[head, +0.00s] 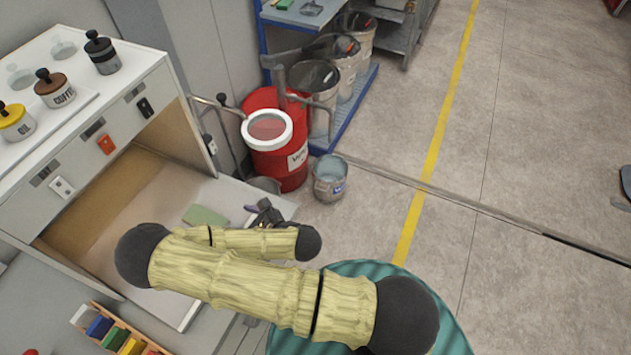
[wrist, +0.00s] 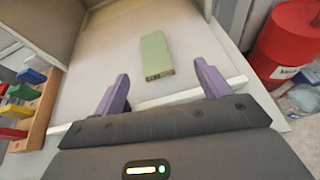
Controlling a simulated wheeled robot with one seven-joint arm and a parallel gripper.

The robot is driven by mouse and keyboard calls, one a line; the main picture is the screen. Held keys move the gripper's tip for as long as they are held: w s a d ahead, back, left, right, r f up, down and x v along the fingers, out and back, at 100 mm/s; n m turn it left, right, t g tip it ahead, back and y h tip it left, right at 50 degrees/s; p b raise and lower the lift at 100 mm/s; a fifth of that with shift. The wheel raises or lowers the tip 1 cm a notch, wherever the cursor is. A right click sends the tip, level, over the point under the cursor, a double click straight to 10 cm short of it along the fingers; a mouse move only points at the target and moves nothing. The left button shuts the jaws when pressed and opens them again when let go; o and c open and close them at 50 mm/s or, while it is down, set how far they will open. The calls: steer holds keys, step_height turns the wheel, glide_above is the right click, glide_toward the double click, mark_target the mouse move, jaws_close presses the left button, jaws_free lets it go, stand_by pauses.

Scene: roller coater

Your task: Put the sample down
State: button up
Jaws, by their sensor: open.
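The sample, a pale green flat block (wrist: 155,55), lies on the light bottom surface of an open-fronted cabinet (wrist: 95,65). The same block shows in the head view (head: 205,215), just left of my gripper. My gripper (wrist: 160,90) is open, its two purple fingers apart with nothing between them. In the wrist view the block lies ahead of the fingertips, apart from them. In the head view my gripper (head: 254,209) is partly hidden behind my arm.
A rack of coloured pieces (head: 118,335) stands at the lower left. A red drum (head: 270,160) and a metal bucket (head: 329,180) stand on the floor right of the cabinet. Lidded jars (head: 55,88) stand on the cabinet top. The floor farther right is open.

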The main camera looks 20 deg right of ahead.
steer(key=w+d+r+m+g+h, duration=0.1)
steer(key=w+d+r+m+h, duration=0.35)
steer(key=m, duration=0.85)
steer(key=w+d+r+m+h, duration=0.15)
steer(key=d+m+h, duration=0.35)
steer(key=d+m, duration=0.65)
steer(key=s+d+r+m+g, duration=0.3)
steer(key=s+r+m, duration=0.3)
steer(key=m, duration=0.4)
steer(key=s+d+r+m+g, duration=0.2)
steer(key=s+d+r+m, duration=0.1)
steer(key=s+r+m, duration=0.3)
step_height(320, 180, up, 2)
steer(key=m, duration=0.4)
steer(key=shift+g, duration=0.4)
